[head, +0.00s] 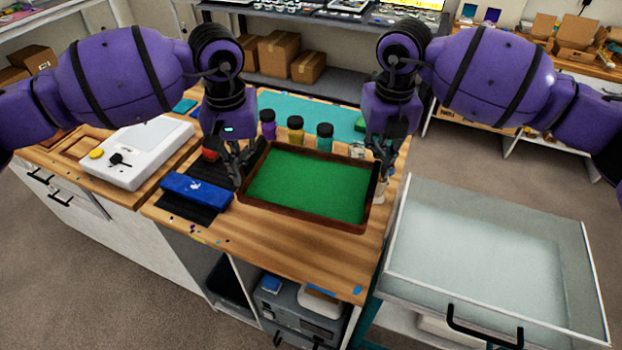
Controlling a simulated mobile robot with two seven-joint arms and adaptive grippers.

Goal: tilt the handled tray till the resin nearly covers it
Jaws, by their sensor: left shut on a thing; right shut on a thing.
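The handled tray (290,220) is a brown rectangular tray with a raised rim, near the right end of the wooden workbench. Green resin (310,185) shows across nearly all of its floor. The tray looks about level; I cannot tell whether it touches the bench or is slightly raised. My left gripper (238,172) is shut at the tray's left end, and my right gripper (381,168) is shut at its right end. The handles are hidden by the fingers.
Purple (268,125), yellow (295,129) and teal (324,137) bottles stand behind the tray. A blue case (196,189) lies left on a dark mat. A white scale-like device (137,152) sits further left.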

